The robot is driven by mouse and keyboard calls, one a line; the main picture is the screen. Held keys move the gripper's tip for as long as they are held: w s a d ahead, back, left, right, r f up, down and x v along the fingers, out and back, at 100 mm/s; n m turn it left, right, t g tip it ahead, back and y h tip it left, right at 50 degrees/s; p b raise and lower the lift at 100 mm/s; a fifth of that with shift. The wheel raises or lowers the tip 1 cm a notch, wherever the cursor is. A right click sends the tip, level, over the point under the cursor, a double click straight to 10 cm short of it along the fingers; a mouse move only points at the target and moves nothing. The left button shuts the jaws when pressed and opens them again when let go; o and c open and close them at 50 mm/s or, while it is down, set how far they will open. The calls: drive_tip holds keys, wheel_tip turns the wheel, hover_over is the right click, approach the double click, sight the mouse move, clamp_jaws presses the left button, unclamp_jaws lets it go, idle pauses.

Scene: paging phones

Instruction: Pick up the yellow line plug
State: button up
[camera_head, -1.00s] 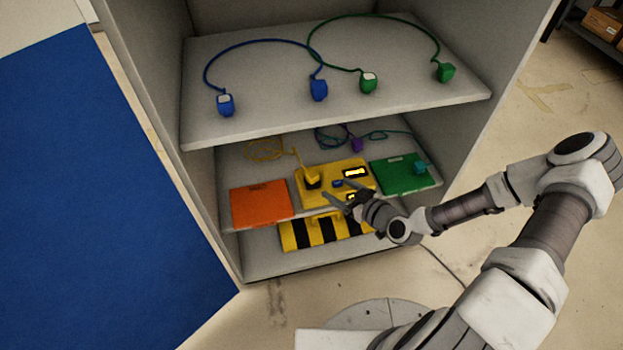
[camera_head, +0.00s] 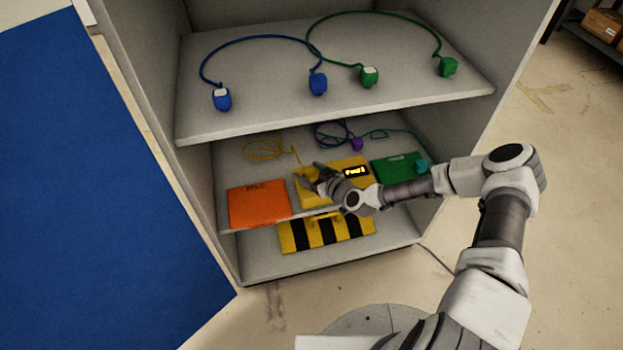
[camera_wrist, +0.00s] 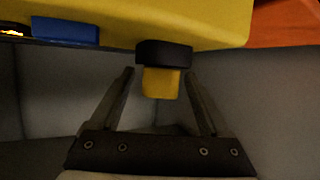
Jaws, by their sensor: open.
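The yellow line plug (camera_wrist: 161,84) shows in the wrist view as a short yellow block at a black collar (camera_wrist: 164,54) on the yellow phone unit (camera_wrist: 190,20). My gripper (camera_wrist: 159,72) is open, with one finger on each side of the plug and gaps visible between them. In the head view my gripper (camera_head: 318,177) is at the left part of the yellow unit (camera_head: 345,166) on the middle shelf and hides the plug. A yellow cord (camera_head: 265,149) lies coiled behind it.
An orange panel (camera_head: 260,204) is left of the yellow unit and a green one (camera_head: 398,169) right. A purple plug (camera_head: 357,144) lies behind. The upper shelf (camera_head: 270,110) holds blue and green plugs with cords. A black-and-yellow striped panel (camera_head: 348,228) is below.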

drive_tip(key=shift+x, duration=1.05)
clamp_jaws()
